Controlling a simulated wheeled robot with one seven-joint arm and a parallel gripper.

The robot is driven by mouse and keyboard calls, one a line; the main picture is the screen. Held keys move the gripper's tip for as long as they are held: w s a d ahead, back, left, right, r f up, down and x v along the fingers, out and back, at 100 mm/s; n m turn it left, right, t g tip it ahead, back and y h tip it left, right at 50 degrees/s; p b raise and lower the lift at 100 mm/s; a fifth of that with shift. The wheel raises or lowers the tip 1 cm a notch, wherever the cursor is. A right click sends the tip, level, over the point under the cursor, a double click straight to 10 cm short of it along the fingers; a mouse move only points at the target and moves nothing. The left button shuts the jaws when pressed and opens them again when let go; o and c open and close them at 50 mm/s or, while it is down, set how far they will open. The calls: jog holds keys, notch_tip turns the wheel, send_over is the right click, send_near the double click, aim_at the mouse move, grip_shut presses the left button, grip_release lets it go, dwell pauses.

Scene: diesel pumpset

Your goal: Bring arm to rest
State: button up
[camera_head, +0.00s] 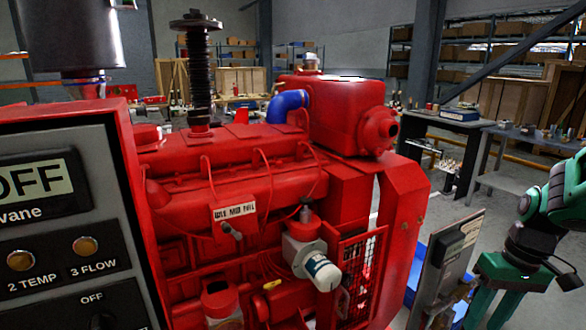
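My green arm (566,195) comes in at the right edge of the view. It bends down through a black wrist joint to my gripper (492,316), which points downward at the lower right. Its two green fingers stand apart with a gap between them. The fingertips run to the bottom edge of the picture, and I see nothing held in the part that shows. My gripper is just right of a grey upright panel (455,258) and clear of the red diesel engine (240,185).
A control panel (60,215) with an OFF sign fills the left foreground. A black exhaust stack (197,75) rises from the engine. Workbenches (515,134) and shelves stand behind at right. A blue object (411,283) lies low between engine and panel. Floor shows at right.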

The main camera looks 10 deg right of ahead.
jog(key=s+a+r+m+h, duration=0.1)
jog(key=s+a+r+m, duration=0.2)
jog(key=s, duration=0.6)
notch_tip(320, 180, up, 2)
jog(key=shift+a+r+m+h, duration=0.15)
jog(key=shift+m+h, duration=0.25)
jog(key=shift+m, duration=0.4)
jog(key=shift+w+f, duration=0.3)
jog(key=shift+w, duration=0.35)
